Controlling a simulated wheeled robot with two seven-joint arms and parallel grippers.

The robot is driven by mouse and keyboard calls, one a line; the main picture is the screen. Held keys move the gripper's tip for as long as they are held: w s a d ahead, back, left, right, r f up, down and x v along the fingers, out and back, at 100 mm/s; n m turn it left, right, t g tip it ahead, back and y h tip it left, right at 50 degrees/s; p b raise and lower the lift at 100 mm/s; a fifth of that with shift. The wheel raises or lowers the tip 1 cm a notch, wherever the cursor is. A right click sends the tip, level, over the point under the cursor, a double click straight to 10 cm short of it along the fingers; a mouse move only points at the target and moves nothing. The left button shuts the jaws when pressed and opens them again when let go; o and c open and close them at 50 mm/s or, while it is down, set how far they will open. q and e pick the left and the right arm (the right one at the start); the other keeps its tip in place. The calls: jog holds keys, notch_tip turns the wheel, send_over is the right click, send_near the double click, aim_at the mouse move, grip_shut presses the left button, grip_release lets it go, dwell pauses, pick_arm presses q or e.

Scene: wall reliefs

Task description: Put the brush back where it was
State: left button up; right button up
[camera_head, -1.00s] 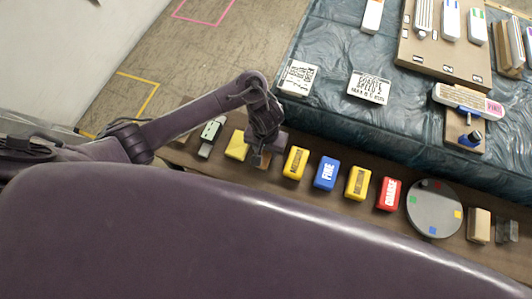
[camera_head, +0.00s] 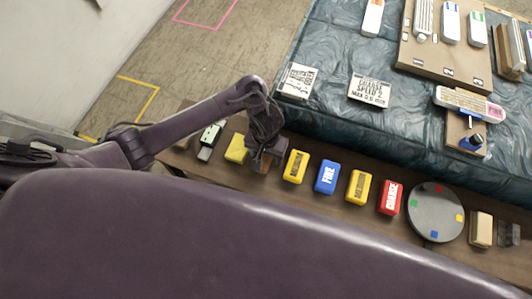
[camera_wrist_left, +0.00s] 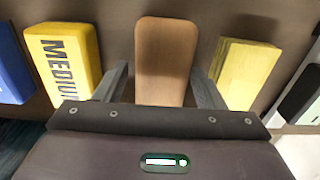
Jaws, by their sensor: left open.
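My left gripper (camera_head: 264,160) is over the wooden shelf, between a plain yellow block (camera_head: 236,148) and a yellow block marked MEDIUM (camera_head: 295,166). In the left wrist view the gripper (camera_wrist_left: 165,85) is open. A brown, round-ended wooden piece (camera_wrist_left: 166,55), perhaps the brush's back, lies between its two fingers, with a finger on each side. Bristles are not visible, and I cannot tell whether the fingers touch it. In the head view the gripper mostly hides this piece. My right gripper is not in view.
Along the shelf (camera_head: 330,210) stand a blue FINE block (camera_head: 327,177), another yellow block (camera_head: 360,186), a red COARSE block (camera_head: 390,198) and a grey disc (camera_head: 436,212). A grey-white tool (camera_head: 210,140) lies left. A covered table (camera_head: 330,60) stands behind.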

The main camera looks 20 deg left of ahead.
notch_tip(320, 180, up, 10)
jog(key=p, duration=0.9)
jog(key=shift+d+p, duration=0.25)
jog(key=shift+p, duration=0.05)
